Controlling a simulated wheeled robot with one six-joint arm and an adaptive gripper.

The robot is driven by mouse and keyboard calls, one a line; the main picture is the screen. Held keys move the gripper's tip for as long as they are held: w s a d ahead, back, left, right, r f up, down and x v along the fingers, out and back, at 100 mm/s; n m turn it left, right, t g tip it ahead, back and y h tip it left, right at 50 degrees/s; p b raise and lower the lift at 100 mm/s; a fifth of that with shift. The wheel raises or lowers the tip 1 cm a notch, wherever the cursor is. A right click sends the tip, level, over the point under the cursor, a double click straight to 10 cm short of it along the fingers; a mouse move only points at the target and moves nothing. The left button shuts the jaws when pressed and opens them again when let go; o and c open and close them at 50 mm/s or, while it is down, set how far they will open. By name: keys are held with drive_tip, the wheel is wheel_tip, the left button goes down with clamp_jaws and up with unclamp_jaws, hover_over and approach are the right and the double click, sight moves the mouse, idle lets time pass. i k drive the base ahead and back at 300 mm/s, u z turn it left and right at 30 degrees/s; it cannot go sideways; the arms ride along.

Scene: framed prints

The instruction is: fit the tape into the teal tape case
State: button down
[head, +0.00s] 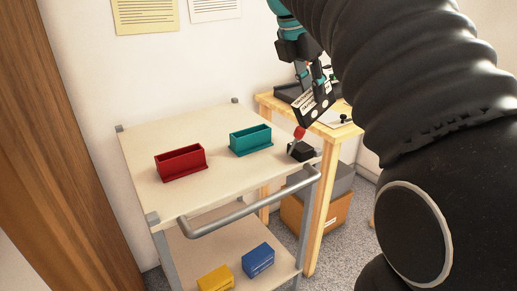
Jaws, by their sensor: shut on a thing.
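My gripper (318,84) is shut on the tape (314,104), a black cassette with a pale label and white round marks. It holds the tape tilted in the air, above and to the right of the trolley's right end. The teal tape case (250,140) stands on the trolley's top, right of centre, with its open side up. The tape is apart from the case, to its right and higher in the picture. My arm hides part of the right side of the view.
A red case (181,163) stands left of the teal one on the trolley top (215,185). A small black block with a red-tipped stick (300,150) sits at the right edge. Yellow (215,279) and blue (258,260) cases lie below. A wooden table (328,131) stands behind.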

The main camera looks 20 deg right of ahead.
sight(251, 144)
drive_tip(key=k, duration=1.25)
